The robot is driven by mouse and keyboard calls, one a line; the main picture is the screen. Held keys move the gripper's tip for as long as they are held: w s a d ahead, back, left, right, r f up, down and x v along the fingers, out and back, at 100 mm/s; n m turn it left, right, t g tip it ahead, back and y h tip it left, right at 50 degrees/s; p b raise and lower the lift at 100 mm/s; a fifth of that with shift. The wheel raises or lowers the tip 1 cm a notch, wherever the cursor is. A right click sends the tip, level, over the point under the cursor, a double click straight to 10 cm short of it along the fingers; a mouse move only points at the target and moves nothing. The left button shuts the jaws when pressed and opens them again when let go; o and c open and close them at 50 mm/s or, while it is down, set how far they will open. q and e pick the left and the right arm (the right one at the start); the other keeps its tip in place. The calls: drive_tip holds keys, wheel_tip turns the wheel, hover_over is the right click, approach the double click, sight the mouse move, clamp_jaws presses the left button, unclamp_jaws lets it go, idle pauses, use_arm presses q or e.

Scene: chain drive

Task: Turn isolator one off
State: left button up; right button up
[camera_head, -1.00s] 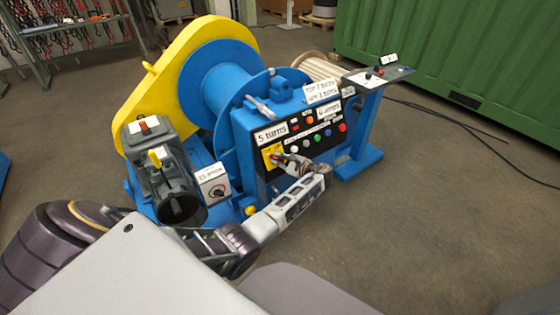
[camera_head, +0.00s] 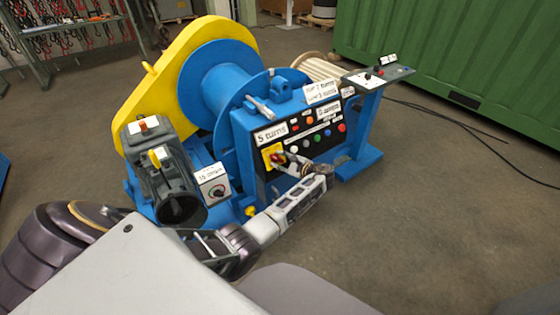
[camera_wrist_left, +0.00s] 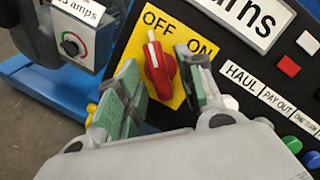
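The isolator is a red rotary knob (camera_wrist_left: 160,74) on a yellow plate (camera_wrist_left: 178,98) marked OFF and ON, at the left of the black control panel. Its white pointer stripe points up at the word OFF in the left wrist view. In the head view the knob (camera_head: 278,158) shows partly, below the "5 turns" label. My left gripper (camera_wrist_left: 163,88) is open, its green-padded fingers on either side of the knob with gaps visible. In the head view the left gripper (camera_head: 287,163) is at the panel's front. My right gripper is not in view.
Several push buttons sit right of the knob, including a green one (camera_head: 292,150). A small dial box (camera_head: 213,184) stands left of the panel. The blue winch drum (camera_head: 215,85) and yellow guard (camera_head: 150,85) are behind. Floor at the right is clear apart from cables.

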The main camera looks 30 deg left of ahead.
use_arm(q)
drive_tip(key=v, duration=1.1)
drive_tip(key=shift+d, duration=0.1)
drive_tip(key=shift+s, duration=0.1)
idle(0.4)
